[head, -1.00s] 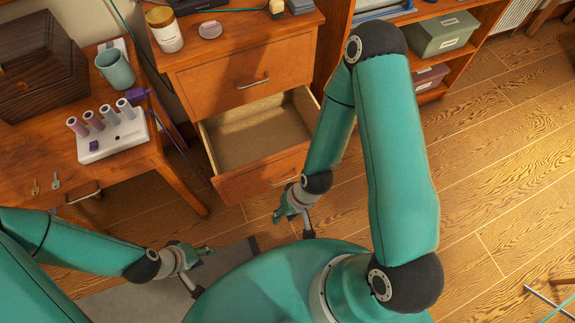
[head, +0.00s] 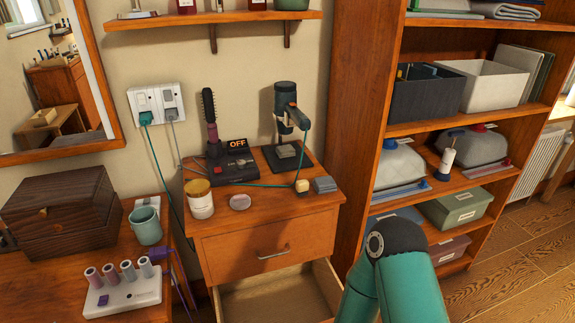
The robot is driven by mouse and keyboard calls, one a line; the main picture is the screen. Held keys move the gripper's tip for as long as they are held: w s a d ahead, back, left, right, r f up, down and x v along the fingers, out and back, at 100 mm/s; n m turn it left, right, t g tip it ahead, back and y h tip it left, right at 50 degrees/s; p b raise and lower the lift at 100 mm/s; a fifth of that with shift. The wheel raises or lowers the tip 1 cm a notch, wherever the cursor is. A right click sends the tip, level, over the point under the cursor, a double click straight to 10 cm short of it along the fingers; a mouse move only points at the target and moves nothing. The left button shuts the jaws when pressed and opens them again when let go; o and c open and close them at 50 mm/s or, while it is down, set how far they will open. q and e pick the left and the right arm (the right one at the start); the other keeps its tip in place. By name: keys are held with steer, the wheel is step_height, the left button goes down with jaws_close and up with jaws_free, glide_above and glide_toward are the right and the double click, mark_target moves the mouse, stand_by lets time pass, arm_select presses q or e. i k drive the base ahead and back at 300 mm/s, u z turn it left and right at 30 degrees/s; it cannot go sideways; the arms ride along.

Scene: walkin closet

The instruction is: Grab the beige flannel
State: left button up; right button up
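I cannot make out a beige flannel for certain in the head view. The lower drawer (head: 275,298) of the wooden dresser (head: 262,240) stands open, and the part of its inside that shows is bare. Folded grey cloth (head: 505,10) lies on the top shelf at the upper right. My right arm rises at the bottom right, in front of the bookcase's foot, but its gripper is outside the picture. My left arm and gripper are out of view.
The dresser top holds a lidded jar (head: 199,200), a hairbrush stand (head: 232,165) and a dark green device (head: 287,110). A shelving unit (head: 352,130) with bins stands right of it. A table (head: 190,310) with a dark wooden box (head: 62,210) is at left. Floor shows at right.

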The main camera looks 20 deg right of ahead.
mark_target(284, 151)
steer(key=z, duration=2.15)
steer(key=i, duration=0.1)
steer(key=u, duration=3.2)
steer(key=k, duration=0.65)
steer(key=z, duration=0.55)
steer(key=i, duration=0.85)
steer(key=z, duration=0.05)
